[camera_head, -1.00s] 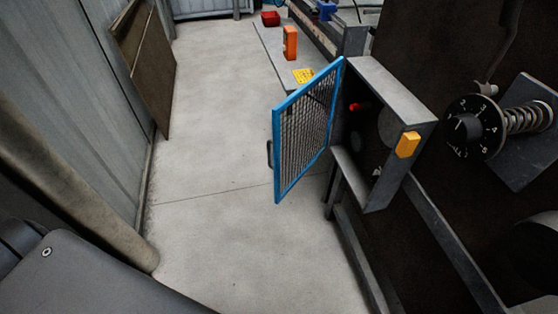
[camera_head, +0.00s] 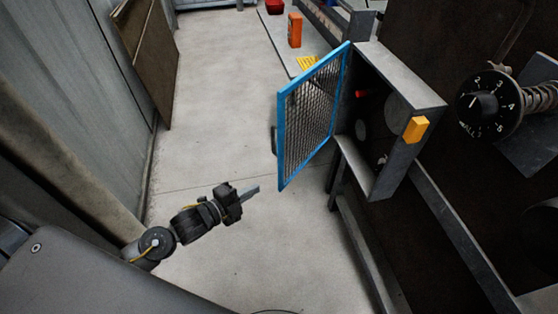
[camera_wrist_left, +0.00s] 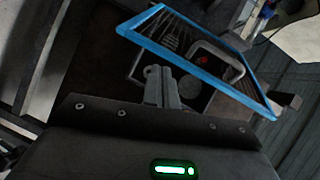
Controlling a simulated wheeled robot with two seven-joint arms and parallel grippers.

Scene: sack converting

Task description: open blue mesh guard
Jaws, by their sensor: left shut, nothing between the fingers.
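The blue mesh guard (camera_head: 313,113) is a blue-framed mesh door hinged on a grey box (camera_head: 400,85). It stands swung out from the box, whose front is uncovered. A handle (camera_head: 274,140) shows at its left edge. My left gripper (camera_head: 255,190) is shut and empty, to the left of and below the guard, apart from it in the head view. In the left wrist view the shut fingers (camera_wrist_left: 161,86) show in front of the guard's blue frame (camera_wrist_left: 180,50), with the handle (camera_wrist_left: 222,58) beyond them. My right gripper is not in view.
An orange block-like latch (camera_head: 416,129) sits on the box's right side. A numbered dial (camera_head: 484,103) is farther right. An orange device (camera_head: 295,30) and a red bin (camera_head: 274,6) stand on a grey bench behind. The floor (camera_head: 215,110) left of the guard is clear.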

